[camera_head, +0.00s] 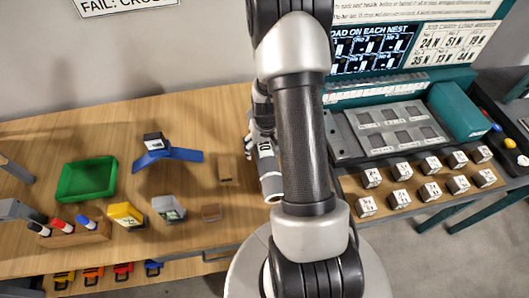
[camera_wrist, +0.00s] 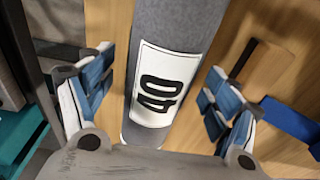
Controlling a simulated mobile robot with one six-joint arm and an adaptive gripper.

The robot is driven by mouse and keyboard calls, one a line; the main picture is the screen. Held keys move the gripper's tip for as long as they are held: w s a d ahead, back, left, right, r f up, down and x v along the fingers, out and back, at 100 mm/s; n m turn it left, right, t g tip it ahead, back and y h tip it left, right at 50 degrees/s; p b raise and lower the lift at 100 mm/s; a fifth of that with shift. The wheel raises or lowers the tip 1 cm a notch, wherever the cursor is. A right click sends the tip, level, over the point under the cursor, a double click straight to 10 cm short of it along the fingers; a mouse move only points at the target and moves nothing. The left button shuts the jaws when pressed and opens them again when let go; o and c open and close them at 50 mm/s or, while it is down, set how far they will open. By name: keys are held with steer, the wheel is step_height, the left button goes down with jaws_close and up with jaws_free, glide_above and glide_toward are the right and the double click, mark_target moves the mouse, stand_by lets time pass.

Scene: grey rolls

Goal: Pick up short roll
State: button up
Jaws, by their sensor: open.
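A grey roll (camera_head: 269,174) stands or leans on the wooden table, partly hidden behind my arm in the head view. In the wrist view the grey roll (camera_wrist: 180,35) runs between my fingers, and its white label with dark characters faces the camera. I cannot tell its full length, as its far end is out of the wrist view. My gripper (camera_wrist: 155,85) is open, with one blue-padded finger on each side of the roll. Gaps show between the pads and the roll. In the head view my gripper (camera_head: 256,128) is mostly behind the arm.
A wooden block (camera_head: 228,170) and a blue stand (camera_head: 166,156) are left of the roll. A green tray (camera_head: 88,180), a yellow box (camera_head: 126,215) and a marker holder (camera_head: 75,236) lie further left. Labelled cubes (camera_head: 402,199) and a grey plate fixture (camera_head: 345,135) are at right.

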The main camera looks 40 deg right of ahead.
steer(key=shift+w+f, duration=0.1)
steer(key=shift+f, duration=0.6)
steer(key=shift+r, duration=0.1)
steer(key=shift+c, duration=0.2)
steer(key=c, duration=1.3)
steer(key=shift+r, duration=0.1)
